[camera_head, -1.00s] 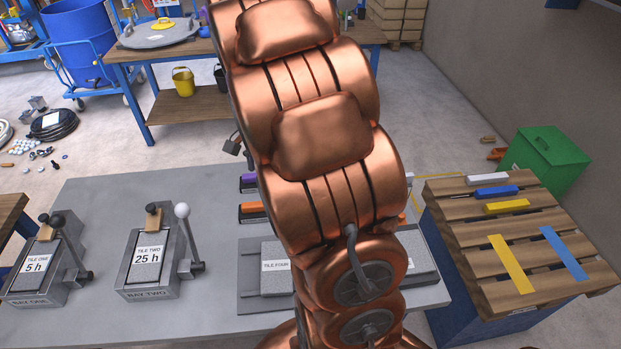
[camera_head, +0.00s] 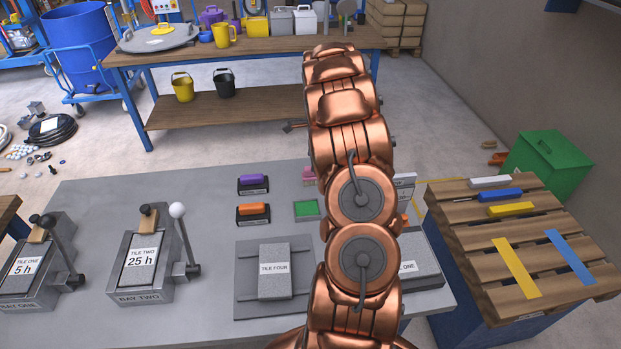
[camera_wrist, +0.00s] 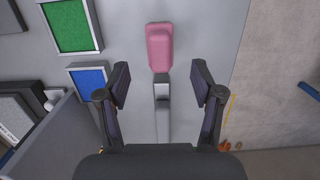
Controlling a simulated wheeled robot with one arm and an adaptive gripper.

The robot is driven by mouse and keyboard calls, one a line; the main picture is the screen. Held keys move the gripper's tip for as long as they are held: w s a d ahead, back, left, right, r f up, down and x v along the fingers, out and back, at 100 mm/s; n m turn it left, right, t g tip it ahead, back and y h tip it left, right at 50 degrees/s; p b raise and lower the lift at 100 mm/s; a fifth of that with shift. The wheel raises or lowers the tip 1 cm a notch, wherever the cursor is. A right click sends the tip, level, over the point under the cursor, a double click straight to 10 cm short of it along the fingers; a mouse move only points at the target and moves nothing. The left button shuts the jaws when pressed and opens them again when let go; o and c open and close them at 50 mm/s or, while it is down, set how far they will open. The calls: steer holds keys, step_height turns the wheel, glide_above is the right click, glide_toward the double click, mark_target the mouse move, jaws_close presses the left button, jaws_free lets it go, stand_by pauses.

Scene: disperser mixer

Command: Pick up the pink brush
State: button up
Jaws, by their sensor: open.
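The pink brush (camera_wrist: 159,45) lies on the grey table top in the wrist view, just beyond my fingertips and roughly centred between them. In the head view a pink edge (camera_head: 309,173) shows beside my arm, which hides what lies behind it. My gripper (camera_wrist: 161,82) is open and empty, with one finger on each side of the picture's middle. A narrow grey metal piece (camera_wrist: 162,108) shows between the fingers, below the pink brush.
A green pad (camera_wrist: 68,25) and a blue pad (camera_wrist: 90,80) lie left of the brush. In the head view, a purple-handled brush (camera_head: 253,183) and an orange-handled brush (camera_head: 253,211) are left of my arm. The table edge is right of the brush in the wrist view.

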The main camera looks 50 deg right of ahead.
mark_target(310, 175)
steer(key=shift+w+a+f, duration=0.15)
steer(key=shift+f, duration=1.1)
steer(key=shift+w+a+f, duration=0.15)
steer(key=shift+a+f, duration=0.05)
steer(key=shift+f, duration=1.05)
steer(key=shift+w+a+f, duration=0.15)
steer(key=shift+f, duration=1.1)
steer(key=shift+c, duration=0.3)
jaws_close()
steer(key=shift+r, duration=0.15)
